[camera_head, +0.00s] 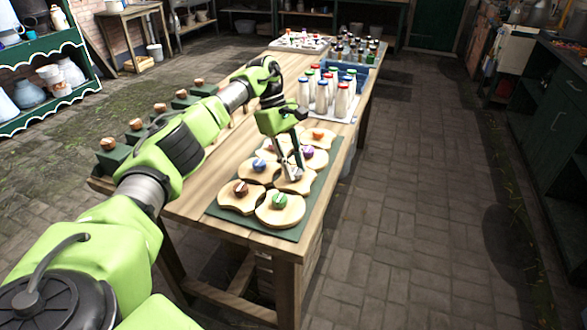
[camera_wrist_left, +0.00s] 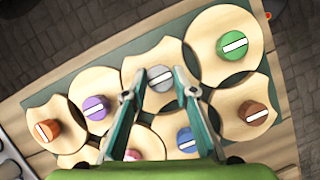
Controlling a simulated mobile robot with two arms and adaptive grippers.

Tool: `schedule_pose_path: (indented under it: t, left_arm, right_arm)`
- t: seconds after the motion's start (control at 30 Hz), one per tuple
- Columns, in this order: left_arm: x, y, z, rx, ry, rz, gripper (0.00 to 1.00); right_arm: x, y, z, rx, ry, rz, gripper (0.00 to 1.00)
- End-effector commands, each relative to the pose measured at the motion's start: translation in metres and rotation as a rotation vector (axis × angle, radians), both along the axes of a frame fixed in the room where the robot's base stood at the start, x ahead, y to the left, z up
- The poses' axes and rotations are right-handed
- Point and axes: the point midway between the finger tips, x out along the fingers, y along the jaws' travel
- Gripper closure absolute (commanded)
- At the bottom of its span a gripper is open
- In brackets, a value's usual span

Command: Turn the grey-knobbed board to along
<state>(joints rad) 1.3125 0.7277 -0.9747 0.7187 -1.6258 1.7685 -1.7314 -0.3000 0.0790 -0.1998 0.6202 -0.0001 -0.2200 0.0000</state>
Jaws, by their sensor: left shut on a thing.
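The grey-knobbed board (camera_head: 297,185) is a pale wooden board with curved cut-outs, lying among other boards on a green mat (camera_head: 222,211). In the left wrist view its grey knob (camera_wrist_left: 160,79) has a white stripe that slopes slightly up to the right. My left gripper (camera_head: 293,165) reaches down from above and is shut on this knob, with one finger on each side. In the left wrist view the gripper (camera_wrist_left: 160,84) hides part of the board's lower side. My right gripper is not in view.
Close around are boards with green (camera_wrist_left: 234,44), brown (camera_wrist_left: 253,112), blue (camera_wrist_left: 187,138), purple (camera_wrist_left: 96,107), orange (camera_wrist_left: 46,130) and pink (camera_wrist_left: 132,155) knobs. White bottles (camera_head: 341,101) with coloured caps stand beyond the mat. A blue crate (camera_head: 358,72) is behind them.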

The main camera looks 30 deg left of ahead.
Motion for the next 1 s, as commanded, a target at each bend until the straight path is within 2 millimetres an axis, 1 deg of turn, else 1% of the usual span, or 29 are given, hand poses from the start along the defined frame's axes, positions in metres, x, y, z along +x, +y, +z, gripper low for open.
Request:
schedule_pose_path:
  t: [0.2, 0.6, 0.63, 0.7, 1.0]
  left_arm:
    - [0.0009, 0.0001, 0.0005, 0.002, -0.002, -0.038, 0.96]
    - [0.0007, 0.0002, 0.0004, 0.002, -0.002, -0.044, 0.96]
    - [0.0007, 0.0002, 0.0004, 0.002, -0.002, -0.044, 0.72]
    - [0.0006, 0.0002, 0.0004, 0.001, -0.002, -0.044, 0.58]
    - [0.0004, 0.0003, 0.0003, 0.001, -0.001, -0.043, 0.58]
  right_arm:
    - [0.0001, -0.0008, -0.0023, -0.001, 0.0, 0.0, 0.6]
    - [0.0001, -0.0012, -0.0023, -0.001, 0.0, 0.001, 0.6]
    - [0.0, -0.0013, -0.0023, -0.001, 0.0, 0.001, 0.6]
    - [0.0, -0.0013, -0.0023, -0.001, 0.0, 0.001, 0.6]
    - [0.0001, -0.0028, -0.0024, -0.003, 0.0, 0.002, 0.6]
